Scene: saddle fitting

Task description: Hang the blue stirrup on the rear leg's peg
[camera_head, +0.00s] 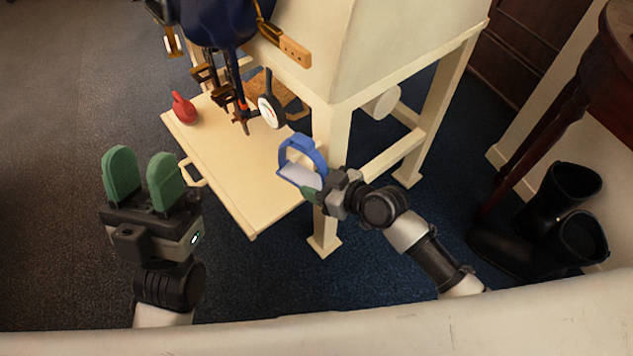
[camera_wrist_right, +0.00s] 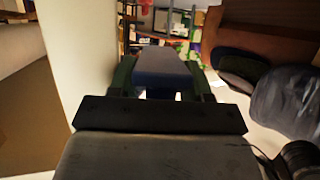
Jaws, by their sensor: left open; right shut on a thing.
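The blue stirrup (camera_head: 300,146), an arch with a pale flat tread, is in my right gripper (camera_head: 318,188) just in front of the stand's near leg (camera_head: 325,135). In the head view it overlaps that leg's left side; I cannot tell if they touch. In the right wrist view a blurred blue part of the stirrup (camera_wrist_right: 160,68) sits between the green fingers. My left gripper (camera_head: 144,180) is open and empty, left of the tray board, its green fingers pointing up.
A cream tray board (camera_head: 225,170) sticks out from the stand, with a red bottle-like object (camera_head: 183,108) on it. A round dial (camera_head: 270,111) and hanging straps are above it. Black boots (camera_head: 550,225) stand at right. Floor between my arms is clear.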

